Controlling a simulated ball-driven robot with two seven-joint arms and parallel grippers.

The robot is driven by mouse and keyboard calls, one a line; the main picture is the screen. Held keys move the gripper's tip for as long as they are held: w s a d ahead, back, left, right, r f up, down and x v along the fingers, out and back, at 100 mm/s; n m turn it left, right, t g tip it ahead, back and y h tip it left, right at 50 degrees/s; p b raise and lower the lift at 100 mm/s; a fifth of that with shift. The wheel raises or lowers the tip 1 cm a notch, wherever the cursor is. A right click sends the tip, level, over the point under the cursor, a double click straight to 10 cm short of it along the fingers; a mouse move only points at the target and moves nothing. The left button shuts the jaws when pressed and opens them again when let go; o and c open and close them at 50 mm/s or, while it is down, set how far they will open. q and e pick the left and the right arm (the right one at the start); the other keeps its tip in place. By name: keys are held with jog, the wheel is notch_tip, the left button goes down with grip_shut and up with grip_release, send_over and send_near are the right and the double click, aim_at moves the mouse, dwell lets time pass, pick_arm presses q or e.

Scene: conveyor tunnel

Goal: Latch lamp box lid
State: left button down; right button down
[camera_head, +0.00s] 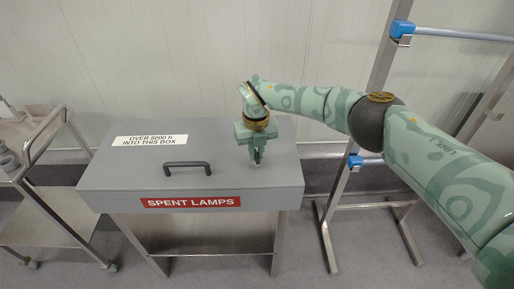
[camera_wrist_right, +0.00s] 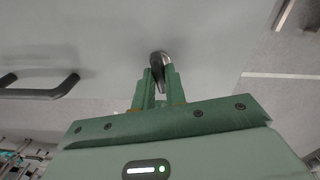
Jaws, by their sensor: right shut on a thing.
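The grey lamp box (camera_head: 228,152) has its lid down flat, with a red "SPENT LAMPS" label (camera_head: 190,202) on the front. A dark handle (camera_head: 187,165) sits on the lid, and it also shows in the right wrist view (camera_wrist_right: 40,93). My right gripper (camera_head: 257,158) points down at the right part of the lid. My left gripper is not in view.
A white notice (camera_head: 149,141) lies on the lid's back left. The box stands on a metal table (camera_head: 205,243). A steel trolley (camera_head: 50,215) is at the left. A metal frame with blue-ended rails (camera_head: 345,185) stands close at the right, behind my right arm.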

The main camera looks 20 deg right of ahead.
aim_at(256, 154)
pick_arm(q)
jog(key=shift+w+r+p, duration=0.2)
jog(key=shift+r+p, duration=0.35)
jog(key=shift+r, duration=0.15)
pick_arm(e)
jog(key=shift+w+r+m, duration=0.1)
jog(key=shift+r+m, duration=0.05)
jog(key=shift+m, duration=1.35)
jog(key=c, duration=1.4)
grip_release()
jog(key=shift+c, duration=0.2)
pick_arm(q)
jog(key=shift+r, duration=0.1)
